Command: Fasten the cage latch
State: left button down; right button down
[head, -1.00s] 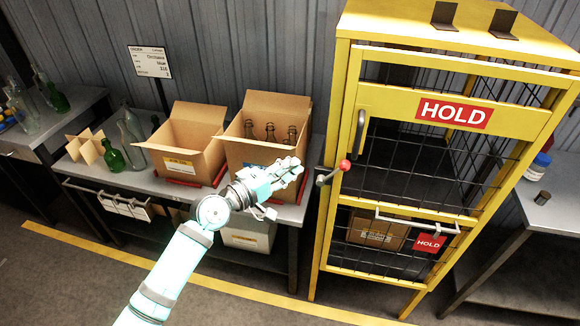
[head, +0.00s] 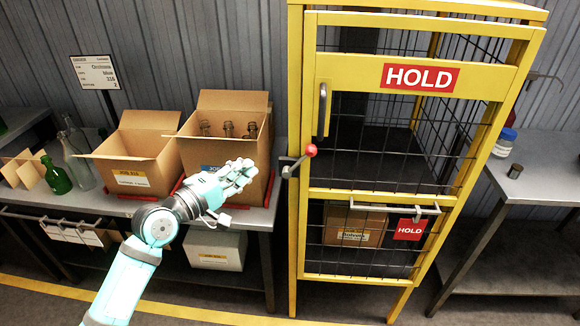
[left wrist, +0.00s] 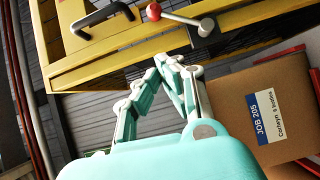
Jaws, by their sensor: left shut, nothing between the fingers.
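The yellow cage (head: 298,220) has a mesh door with a HOLD sign (head: 421,77) and a dark upright handle (head: 323,110). The door sits in or close to its frame; I cannot tell whether it is fully flush. The latch is a short lever with a red knob (head: 311,150) at the door's left edge; its knob points right. In the left wrist view the red knob (left wrist: 153,10) and the lever's grey end (left wrist: 206,27) show beyond my fingers. My left gripper (head: 247,170) is shut and empty, left of the latch and apart from it. The right gripper is out of view.
Two open cardboard boxes (head: 130,170), one with bottles (head: 228,129), stand on the left bench close behind my left gripper. A green bottle (head: 56,178) stands further left. A right bench (head: 545,170) holds a jar (head: 505,142). A white bin (head: 215,250) sits below.

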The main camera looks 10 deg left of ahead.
aim_at(299, 162)
pick_arm(q)
jog(key=shift+f, duration=0.1)
dwell(0.3)
jog(key=shift+s+d+p+x, duration=0.25)
jog(key=shift+d+p+x, duration=0.2)
jog(key=shift+x, duration=1.7)
jog(key=shift+s+d+p+x, duration=0.35)
jog(key=shift+p+x, duration=0.1)
jog(key=shift+x, duration=1.65)
jog(key=shift+s+d+p+x, duration=0.2)
jog(key=shift+d+p+x, duration=0.25)
jog(key=shift+x, duration=1.7)
jog(key=shift+a, duration=0.1)
